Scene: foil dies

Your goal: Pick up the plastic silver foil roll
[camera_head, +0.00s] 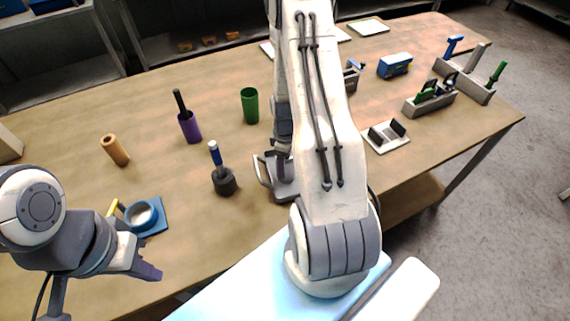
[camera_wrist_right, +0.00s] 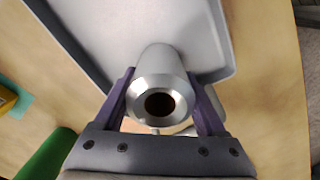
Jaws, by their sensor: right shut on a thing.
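The silver foil roll (camera_wrist_right: 160,63) is a shiny grey cylinder with a dark round hole in its near end, in the right wrist view. My right gripper's two purple-grey fingers sit on either side of it, shut on it. In the head view my right gripper (camera_head: 277,176) is over the table, partly hidden behind my own arm, and I cannot make out the roll there. My left gripper (camera_head: 138,258) is at the lower left, near the table's front edge, away from the roll. Its finger gap is not clear.
A grey tray (camera_wrist_right: 100,45) lies behind the roll. On the table (camera_head: 75,115) stand a green cup (camera_head: 250,106), a purple holder (camera_head: 189,127), a dark holder with a blue-handled tool (camera_head: 224,181), a wooden cylinder (camera_head: 115,150) and a blue-based ring (camera_head: 157,216). Tool racks (camera_head: 428,103) stand at right.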

